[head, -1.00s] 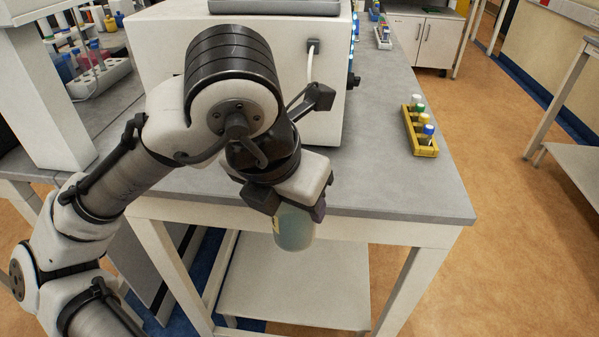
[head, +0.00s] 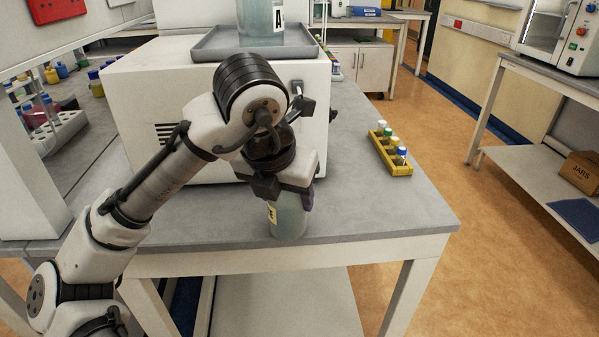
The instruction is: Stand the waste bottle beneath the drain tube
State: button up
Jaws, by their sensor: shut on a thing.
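The waste bottle (head: 288,220), pale grey-green with a yellowish label, is upright in my gripper (head: 287,195). The gripper points down and is shut around the bottle's upper part, hiding its top. The bottle is over the front edge area of the grey bench; I cannot tell whether its base touches the bench top. A white fitting, apparently the drain tube's upper end (head: 297,87), shows on the front of the white machine (head: 190,120), behind and above the bottle. My wrist hides the lower part of the tube.
A yellow rack (head: 392,160) with several capped vials stands on the bench (head: 400,210) to the right. A large bottle marked A (head: 258,20) stands on a grey tray (head: 215,45) on the machine. Bench top between bottle and yellow rack is clear.

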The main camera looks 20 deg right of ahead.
jog(key=w+d+p, duration=0.1)
jog(key=w+d, duration=0.3)
jog(key=w, duration=0.1)
jog(key=shift+w+d, duration=0.1)
jog(key=shift+d, duration=0.25)
jog(key=shift+a+f, duration=0.1)
jog(key=shift+f, duration=0.2)
jog(key=shift+f, duration=0.1)
jog(key=o, duration=1)
jog(key=v, duration=1.2)
